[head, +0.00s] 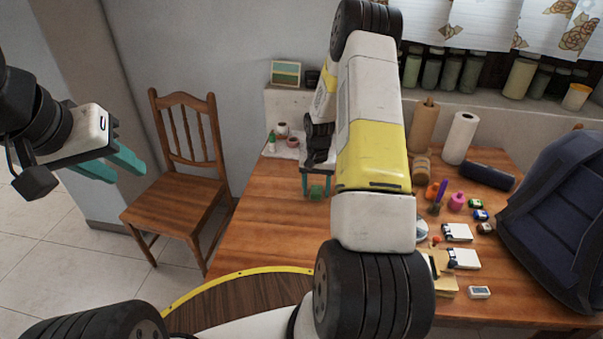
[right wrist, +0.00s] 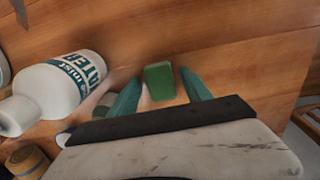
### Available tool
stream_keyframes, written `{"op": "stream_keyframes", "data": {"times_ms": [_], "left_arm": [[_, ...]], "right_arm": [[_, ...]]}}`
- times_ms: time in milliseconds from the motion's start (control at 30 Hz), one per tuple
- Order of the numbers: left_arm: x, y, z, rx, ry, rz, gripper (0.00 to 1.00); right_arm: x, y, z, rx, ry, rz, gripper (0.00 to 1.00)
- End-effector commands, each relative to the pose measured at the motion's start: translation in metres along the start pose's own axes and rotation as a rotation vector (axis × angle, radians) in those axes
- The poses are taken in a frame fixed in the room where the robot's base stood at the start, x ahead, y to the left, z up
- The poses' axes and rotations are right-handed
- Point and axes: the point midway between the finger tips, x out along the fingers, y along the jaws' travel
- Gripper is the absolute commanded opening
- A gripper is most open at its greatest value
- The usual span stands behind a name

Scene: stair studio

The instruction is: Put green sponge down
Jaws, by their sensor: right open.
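The green sponge (head: 316,193) is a small block on the wooden table (head: 262,215), near its back left part. In the right wrist view the sponge (right wrist: 159,82) appears on the wood between the tips of my right gripper (right wrist: 160,77). The teal fingers stand apart, with a gap showing on each side of the sponge. In the head view my right gripper (head: 317,182) points down over the sponge. My left gripper (head: 127,174) is at the left, away from the table, with its teal fingers apart and nothing seen between them.
A white bottle (right wrist: 62,88) lies left of my right gripper in the wrist view. A wooden chair (head: 185,180) stands left of the table. The table's left part is mostly clear.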

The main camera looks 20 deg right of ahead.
Motion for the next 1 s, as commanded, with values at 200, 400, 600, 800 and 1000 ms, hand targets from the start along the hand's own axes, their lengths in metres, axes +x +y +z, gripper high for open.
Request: {"op": "stream_keyframes", "data": {"times_ms": [200,400,600,800,1000], "left_arm": [[0.000,0.000,0.000,0.000,0.000,0.000,0.34],[0.000,0.000,0.000,0.000,0.000,0.000,0.34],[0.000,0.000,0.000,0.000,0.000,0.000,0.34],[0.000,0.000,0.000,0.000,0.000,0.000,0.34],[0.000,0.000,0.000,0.000,0.000,0.000,0.34]], "right_arm": [[-0.031,0.000,-0.001,0.001,0.006,-0.001,0.57],[-0.075,0.000,-0.001,0.001,0.005,-0.001,0.57],[-0.108,0.000,-0.001,0.000,0.003,0.000,0.57],[-0.130,-0.002,0.002,-0.007,0.010,-0.005,0.57],[-0.204,-0.015,0.032,-0.077,0.091,-0.046,0.57]]}}
